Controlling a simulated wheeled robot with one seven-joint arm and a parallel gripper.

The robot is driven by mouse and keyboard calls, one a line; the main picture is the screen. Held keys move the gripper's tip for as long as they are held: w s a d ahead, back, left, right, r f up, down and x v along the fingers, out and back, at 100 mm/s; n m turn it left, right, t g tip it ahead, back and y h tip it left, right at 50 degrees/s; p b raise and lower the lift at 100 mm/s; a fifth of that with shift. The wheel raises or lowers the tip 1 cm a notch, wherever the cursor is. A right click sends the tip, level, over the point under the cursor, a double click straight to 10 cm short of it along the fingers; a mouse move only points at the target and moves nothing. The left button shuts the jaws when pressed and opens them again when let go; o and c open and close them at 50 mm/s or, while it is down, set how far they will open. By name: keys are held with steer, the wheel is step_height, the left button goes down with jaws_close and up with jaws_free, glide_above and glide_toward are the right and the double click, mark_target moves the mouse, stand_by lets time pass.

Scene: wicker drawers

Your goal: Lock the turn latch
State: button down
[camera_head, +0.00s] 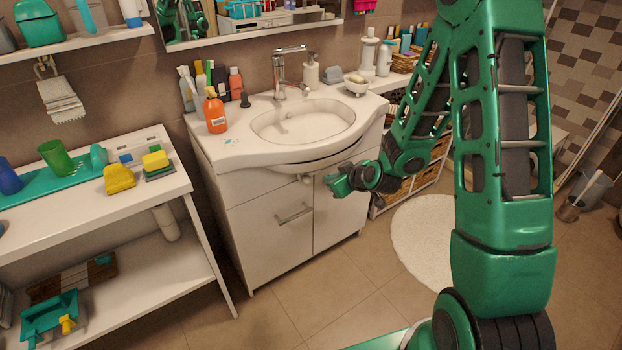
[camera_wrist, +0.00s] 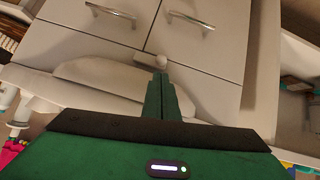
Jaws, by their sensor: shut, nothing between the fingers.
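The turn latch (camera_head: 305,178) is a small pale piece at the top of the white sink cabinet (camera_head: 262,222), by the seam between its two doors. It also shows in the wrist view (camera_wrist: 150,60), just beyond my fingertips, and seems to lie across the top of the seam. Its exact angle is hard to tell. My green gripper (camera_head: 330,181) is in front of the cabinet, a little right of the latch. In the wrist view my fingers (camera_wrist: 159,78) are together and empty, with their tips close to the latch. I cannot tell whether they touch it.
A door handle (camera_head: 293,213) sticks out below the latch; two handles show in the wrist view. The sink (camera_head: 303,122) overhangs the doors. An orange bottle (camera_head: 215,112) stands on its top. A white shelf table (camera_head: 100,205) stands left. A round rug (camera_head: 425,235) lies right.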

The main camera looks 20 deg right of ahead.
steer(key=shift+w+a+f+t, duration=1)
steer(key=shift+w+a+f, duration=0.05)
steer(key=shift+w, duration=0.1)
steer(key=shift+w, duration=0.1)
steer(key=x, duration=1)
steer(key=shift+d, duration=0.35)
